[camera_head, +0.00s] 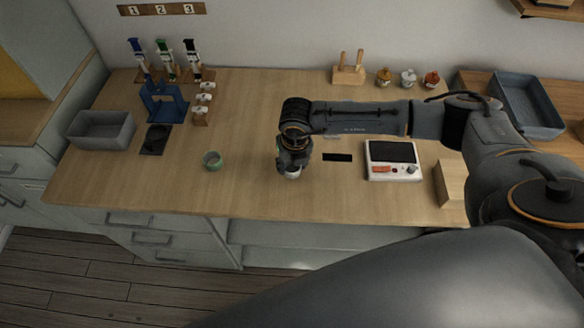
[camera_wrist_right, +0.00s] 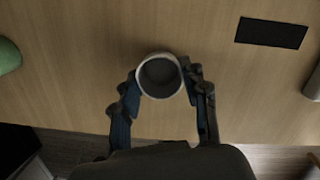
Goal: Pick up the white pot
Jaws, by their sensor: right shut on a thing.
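The white pot (camera_wrist_right: 143,86) is a small round vessel with a pale rim and a dark grey inside. In the head view the white pot (camera_head: 293,174) shows only in part, below my right gripper (camera_head: 293,166), which hides the rest. In the right wrist view my right gripper (camera_wrist_right: 161,92) has one finger on each side of the pot and is shut on it. I cannot tell whether the pot touches the table. My left gripper is not in view.
A green cup (camera_head: 213,160) stands left of the pot. A black flat rectangle (camera_head: 337,157) and a white device (camera_head: 393,161) lie to the right. A grey bin (camera_head: 101,130), a blue stand (camera_head: 163,103) and small pots (camera_head: 408,78) stand farther off. The table between is clear.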

